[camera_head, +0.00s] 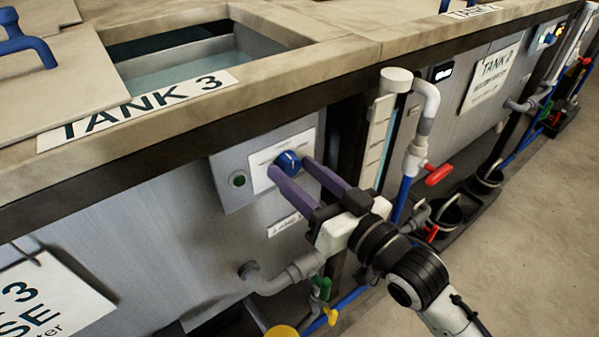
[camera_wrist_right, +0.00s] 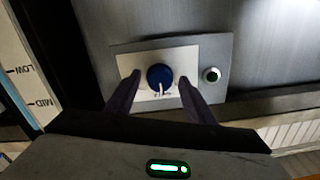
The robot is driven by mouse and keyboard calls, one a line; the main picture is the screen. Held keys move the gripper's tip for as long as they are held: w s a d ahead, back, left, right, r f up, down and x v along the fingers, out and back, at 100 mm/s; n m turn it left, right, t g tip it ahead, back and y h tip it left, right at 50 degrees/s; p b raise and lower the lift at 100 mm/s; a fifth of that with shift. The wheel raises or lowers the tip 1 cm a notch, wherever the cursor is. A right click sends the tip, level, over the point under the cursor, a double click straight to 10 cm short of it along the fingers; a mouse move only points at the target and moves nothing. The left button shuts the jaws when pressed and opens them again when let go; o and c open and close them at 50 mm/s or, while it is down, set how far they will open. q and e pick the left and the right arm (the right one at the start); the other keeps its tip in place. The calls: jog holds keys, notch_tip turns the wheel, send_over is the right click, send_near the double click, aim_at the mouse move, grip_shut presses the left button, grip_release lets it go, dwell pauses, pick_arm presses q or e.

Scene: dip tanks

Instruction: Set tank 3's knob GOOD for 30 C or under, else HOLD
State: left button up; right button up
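Tank 3's knob (camera_head: 288,162) is a round blue dial with a pale pointer line on a white plate, fixed to a grey box on the tank front. It also shows in the right wrist view (camera_wrist_right: 160,77), its pointer toward the bottom of that picture. The plate's lettering is too small to read. My right gripper (camera_head: 298,177) is open, its two purple fingers on either side of the knob. In the right wrist view, gaps show between the knob and the fingers (camera_wrist_right: 160,90). My left gripper is not in view. No temperature reading is legible.
A green button (camera_head: 238,180) sits beside the knob plate. A level gauge (camera_head: 378,140) and a pipe with a red valve handle (camera_head: 439,174) stand to the right. A grey pipe (camera_head: 285,277) lies below. The TANK 3 label (camera_head: 140,105) is on the rim above.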

jog(key=c, duration=1)
jog(key=n+p, duration=0.2)
jog(key=shift+r+p, duration=0.2)
jog(key=shift+p, duration=0.2)
jog(key=shift+n+p, duration=0.8)
jog(key=shift+n, duration=0.3)
jog(key=n+p, duration=0.2)
jog(key=n, duration=0.1)
jog(key=shift+n+p, duration=0.5)
jog(key=shift+n, duration=0.1)
jog(key=shift+n+p, duration=0.5)
jog(key=shift+n, duration=0.5)
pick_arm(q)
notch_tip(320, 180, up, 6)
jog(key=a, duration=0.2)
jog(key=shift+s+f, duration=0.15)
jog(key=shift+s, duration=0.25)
pick_arm(e)
jog(key=shift+f+n, duration=0.1)
jog(key=shift+n, duration=0.5)
pick_arm(q)
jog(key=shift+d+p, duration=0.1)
jog(key=shift+p, duration=0.2)
